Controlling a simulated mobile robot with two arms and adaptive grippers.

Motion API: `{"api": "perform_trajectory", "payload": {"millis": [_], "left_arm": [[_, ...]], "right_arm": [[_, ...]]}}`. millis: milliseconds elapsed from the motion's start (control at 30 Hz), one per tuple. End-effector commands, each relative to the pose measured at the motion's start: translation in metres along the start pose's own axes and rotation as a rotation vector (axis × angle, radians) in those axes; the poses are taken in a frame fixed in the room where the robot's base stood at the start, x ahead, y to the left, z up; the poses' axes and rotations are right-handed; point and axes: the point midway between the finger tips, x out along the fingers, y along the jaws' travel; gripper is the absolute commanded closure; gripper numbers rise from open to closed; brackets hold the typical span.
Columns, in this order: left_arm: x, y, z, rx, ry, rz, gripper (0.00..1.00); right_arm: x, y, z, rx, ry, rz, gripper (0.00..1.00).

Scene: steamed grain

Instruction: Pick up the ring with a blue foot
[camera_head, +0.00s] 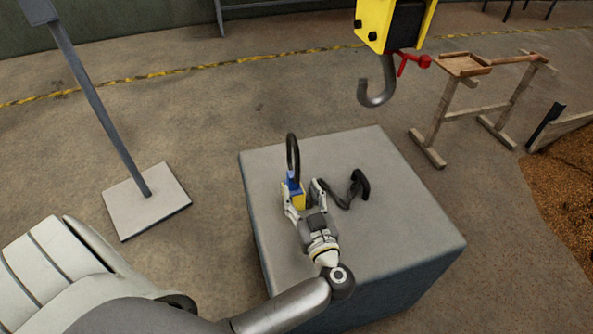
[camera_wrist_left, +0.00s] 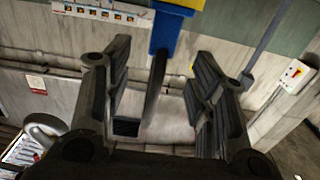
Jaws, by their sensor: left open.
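The ring is a thin dark hoop (camera_head: 292,158) standing upright, seen nearly edge-on. Its blue foot (camera_head: 293,184) is below it, with a yellow part (camera_head: 299,199) beside the foot. My left gripper (camera_head: 302,189) is open over the grey block, its fingers on either side of the foot in this view. In the left wrist view the blue foot (camera_wrist_left: 164,35) and the dark hoop (camera_wrist_left: 154,88) show between the spread fingers of the gripper (camera_wrist_left: 162,58), with visible gaps on both sides. I cannot tell the exact depth between them. My right gripper is not in view.
The grey block (camera_head: 400,225) bears a dark curved object (camera_head: 355,190) just right of the gripper. A metal hook (camera_head: 378,92) hangs from a yellow housing above the far side. A post on a flat base (camera_head: 148,200) stands left; a wooden trestle (camera_head: 465,110) stands right.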

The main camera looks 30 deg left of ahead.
Motion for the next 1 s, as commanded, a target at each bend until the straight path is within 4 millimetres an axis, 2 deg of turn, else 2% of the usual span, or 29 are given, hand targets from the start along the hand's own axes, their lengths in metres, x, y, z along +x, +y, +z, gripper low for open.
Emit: {"api": "perform_trajectory", "payload": {"millis": [100, 267, 600, 900, 933, 1000], "left_arm": [[0.015, 0.0, 0.0, 0.001, 0.003, 0.0, 0.48], [0.025, 0.0, -0.001, -0.001, 0.003, 0.0, 0.48], [0.067, -0.002, -0.002, -0.001, 0.003, 0.001, 0.48], [0.073, -0.002, -0.003, -0.001, 0.001, 0.001, 0.48], [0.073, -0.002, -0.003, -0.001, 0.001, 0.001, 0.49], [0.073, -0.002, -0.003, -0.001, 0.001, 0.001, 0.58]], "right_arm": [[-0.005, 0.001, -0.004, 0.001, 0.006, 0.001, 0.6], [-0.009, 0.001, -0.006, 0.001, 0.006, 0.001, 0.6], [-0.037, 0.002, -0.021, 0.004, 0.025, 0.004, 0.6], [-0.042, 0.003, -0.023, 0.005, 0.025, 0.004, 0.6], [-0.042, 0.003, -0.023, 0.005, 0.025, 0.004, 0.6], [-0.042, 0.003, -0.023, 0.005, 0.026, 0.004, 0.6]]}}
